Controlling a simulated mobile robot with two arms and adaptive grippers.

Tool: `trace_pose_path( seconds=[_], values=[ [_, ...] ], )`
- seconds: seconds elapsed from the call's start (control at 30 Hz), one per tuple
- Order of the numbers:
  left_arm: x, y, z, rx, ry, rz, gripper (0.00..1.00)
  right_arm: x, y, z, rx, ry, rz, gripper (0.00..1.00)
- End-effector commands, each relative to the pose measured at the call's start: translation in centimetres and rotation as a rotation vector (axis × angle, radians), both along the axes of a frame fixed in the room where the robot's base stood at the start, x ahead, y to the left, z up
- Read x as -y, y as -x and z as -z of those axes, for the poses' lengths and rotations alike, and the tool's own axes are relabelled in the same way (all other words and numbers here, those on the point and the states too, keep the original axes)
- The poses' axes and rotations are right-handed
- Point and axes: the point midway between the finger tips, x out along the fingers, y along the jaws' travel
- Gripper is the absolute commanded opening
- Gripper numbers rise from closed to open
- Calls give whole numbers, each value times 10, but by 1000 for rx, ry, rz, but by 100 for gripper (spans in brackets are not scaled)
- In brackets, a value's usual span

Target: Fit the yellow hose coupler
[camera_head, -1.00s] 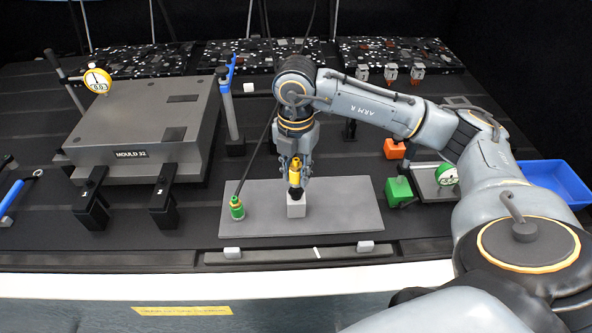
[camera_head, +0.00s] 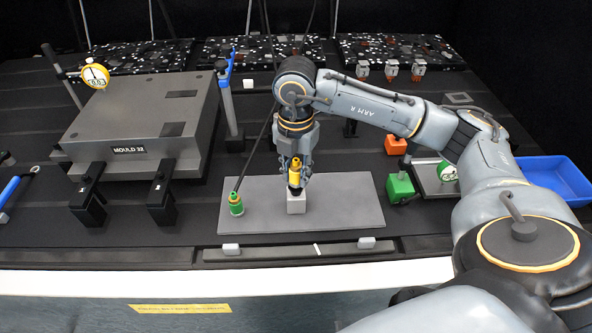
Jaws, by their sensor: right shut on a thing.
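The yellow hose coupler (camera_head: 294,170) is upright between the fingers of my right gripper (camera_head: 295,184), which points straight down. Its dark lower end is at the top of a small light-grey block (camera_head: 296,206); I cannot tell how far it is seated. The block stands on a flat grey plate (camera_head: 345,212). A green coupler (camera_head: 236,204) with a yellowish band and a dark hose rising from it stands on the plate's left part. The fingers partly hide the yellow coupler. My left gripper does not show.
The grey mould block (camera_head: 145,130) with black clamps stands left. A blue-topped post (camera_head: 228,105) is behind the plate. Green (camera_head: 399,188) and orange (camera_head: 395,146) blocks and a blue bin (camera_head: 556,178) are at right. The plate's right part is clear.

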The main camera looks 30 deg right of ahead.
Motion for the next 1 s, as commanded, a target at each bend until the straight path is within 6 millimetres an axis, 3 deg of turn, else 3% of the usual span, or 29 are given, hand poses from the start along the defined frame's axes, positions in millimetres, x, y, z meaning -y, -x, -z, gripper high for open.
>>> trace_pose_path(
  seconds=[0.5, 0.53, 0.63, 1.0],
  values=[
    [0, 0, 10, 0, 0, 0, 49, 0, 0, 11, 1, 0, 0, 0],
    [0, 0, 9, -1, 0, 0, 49, 0, 0, 10, 1, 0, 0, 33],
    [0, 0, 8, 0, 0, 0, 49, 0, 0, 10, 1, 0, 0, 53],
    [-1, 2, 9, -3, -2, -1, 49, 0, 0, 7, 1, 0, 0, 53]
  ],
)
